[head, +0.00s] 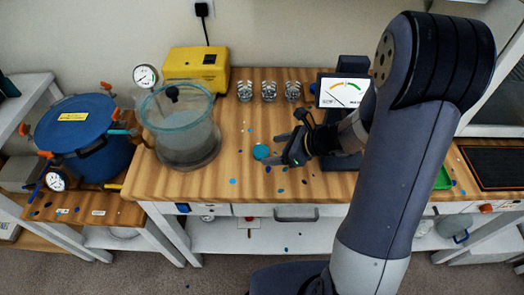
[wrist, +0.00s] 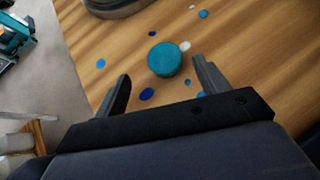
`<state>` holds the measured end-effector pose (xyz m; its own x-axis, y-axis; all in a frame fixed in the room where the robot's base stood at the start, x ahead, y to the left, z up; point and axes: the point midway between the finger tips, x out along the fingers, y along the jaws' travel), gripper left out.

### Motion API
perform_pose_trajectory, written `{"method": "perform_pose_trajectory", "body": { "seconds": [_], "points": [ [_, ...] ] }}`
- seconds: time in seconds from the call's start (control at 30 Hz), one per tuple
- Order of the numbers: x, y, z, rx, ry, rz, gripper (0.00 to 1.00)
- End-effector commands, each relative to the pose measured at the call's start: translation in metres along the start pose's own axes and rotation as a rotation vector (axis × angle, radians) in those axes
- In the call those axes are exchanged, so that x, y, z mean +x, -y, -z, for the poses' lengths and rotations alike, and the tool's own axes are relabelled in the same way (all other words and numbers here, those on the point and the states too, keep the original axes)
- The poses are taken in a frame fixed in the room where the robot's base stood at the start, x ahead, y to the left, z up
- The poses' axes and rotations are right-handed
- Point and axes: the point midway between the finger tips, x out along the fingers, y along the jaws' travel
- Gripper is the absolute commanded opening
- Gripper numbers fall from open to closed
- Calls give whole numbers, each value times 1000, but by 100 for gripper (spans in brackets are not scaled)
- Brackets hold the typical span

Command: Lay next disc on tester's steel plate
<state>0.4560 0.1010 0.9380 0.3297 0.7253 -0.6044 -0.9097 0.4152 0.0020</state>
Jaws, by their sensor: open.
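A teal disc (head: 261,152) lies flat on the wooden bench, and it shows ahead of my fingers in the wrist view (wrist: 164,59). My gripper (head: 282,151) is open and empty, low over the bench just right of the disc. In the wrist view its fingertips (wrist: 161,74) are apart, with the disc centred beyond the gap.
A clear vacuum chamber (head: 181,135) stands left of the disc. A yellow pump (head: 197,70) and several small silver pieces (head: 268,91) are at the back. A blue pressure pot (head: 83,137) is far left. A green tray (head: 443,178) lies right. Flat blue spots dot the bench.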

Motion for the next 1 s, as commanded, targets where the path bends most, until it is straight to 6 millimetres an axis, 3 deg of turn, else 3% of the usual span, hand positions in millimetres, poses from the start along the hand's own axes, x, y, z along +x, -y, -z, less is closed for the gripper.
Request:
{"method": "perform_pose_trajectory", "body": {
  "seconds": [0.33, 0.67, 1.0],
  "points": [
    [42, 6, 1, -1, -2, -3, 70],
    [47, 6, 1, -2, -1, 0, 69],
    [47, 6, 1, -2, -1, 0, 41]
  ]
}}
